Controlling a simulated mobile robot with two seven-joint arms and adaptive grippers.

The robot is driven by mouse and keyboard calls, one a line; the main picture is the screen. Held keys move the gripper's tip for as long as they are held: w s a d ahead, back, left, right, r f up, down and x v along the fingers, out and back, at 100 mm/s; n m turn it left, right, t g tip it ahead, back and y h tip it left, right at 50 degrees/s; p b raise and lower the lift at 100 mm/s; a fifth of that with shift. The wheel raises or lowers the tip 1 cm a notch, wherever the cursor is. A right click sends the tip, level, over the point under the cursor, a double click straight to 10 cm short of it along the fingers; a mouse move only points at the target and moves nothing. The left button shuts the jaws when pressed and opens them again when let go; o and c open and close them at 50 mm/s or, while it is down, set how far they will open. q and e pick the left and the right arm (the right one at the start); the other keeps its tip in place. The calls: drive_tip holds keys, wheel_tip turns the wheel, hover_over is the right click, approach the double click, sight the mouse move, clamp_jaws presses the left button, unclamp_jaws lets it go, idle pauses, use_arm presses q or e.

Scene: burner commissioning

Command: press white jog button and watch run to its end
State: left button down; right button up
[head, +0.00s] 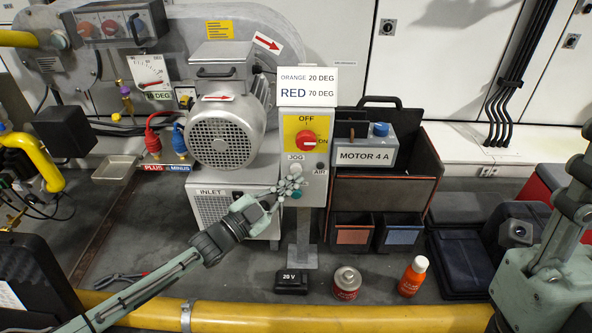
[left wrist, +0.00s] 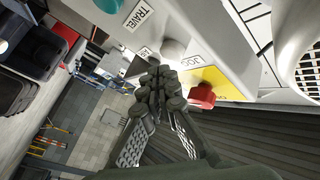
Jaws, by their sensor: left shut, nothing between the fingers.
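The grey control box (head: 303,120) carries a red OFF/ON switch (head: 306,140) on a yellow plate, with its pointer towards ON. A JOG label (head: 295,157) sits below the plate. The white jog button (left wrist: 173,49) shows beside the JOG label in the left wrist view; in the head view my fingers partly cover that area. My left gripper (head: 290,185) is shut and empty at the front of the box. Its fingertips (left wrist: 158,82) are very close to the white button; I cannot tell whether they touch. My right gripper is not in view.
A grey motor (head: 225,120) stands left of the box, with a dial gauge (head: 149,71) further left. A tool caddy (head: 380,190) is on the right. A 20 V battery (head: 291,283), a can (head: 346,283) and an orange bottle (head: 413,276) stand in front, behind a yellow pipe (head: 320,317).

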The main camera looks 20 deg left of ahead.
use_arm(q)
drive_tip(key=shift+w, duration=0.15)
drive_tip(key=shift+w+a, duration=0.1)
drive_tip(key=shift+w, duration=0.2)
